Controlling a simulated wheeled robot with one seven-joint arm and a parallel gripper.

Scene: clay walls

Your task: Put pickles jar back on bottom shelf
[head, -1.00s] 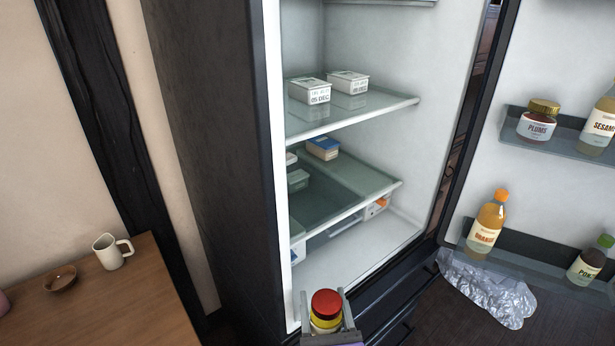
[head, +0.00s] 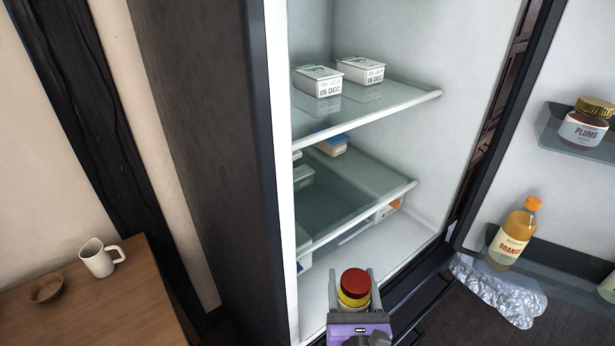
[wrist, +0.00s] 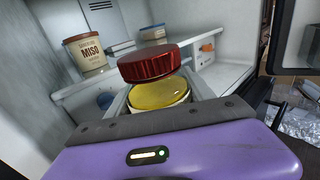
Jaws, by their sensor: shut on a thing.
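A jar with a red lid and yellow contents (head: 354,287), which I take for the pickles jar, is between the fingers of my gripper (head: 350,300). Its label is not readable. My gripper is shut on it and holds it at the fridge's front opening, low down. In the wrist view the red lid (wrist: 152,62) and the yellow body show above the purple gripper housing. The open fridge has a lower glass shelf (head: 360,205) and a white bottom (head: 385,245) beneath it. The jar appears in front of the bottom part; its exact depth is hard to tell.
Two white tubs (head: 318,81) stand on the upper shelf. A blue-lidded box (head: 332,144) sits on the lower shelf. A miso tub (wrist: 84,52) shows in the wrist view. The open door holds plums (head: 583,125) and an orange bottle (head: 514,235). Crumpled plastic (head: 500,290) lies below.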

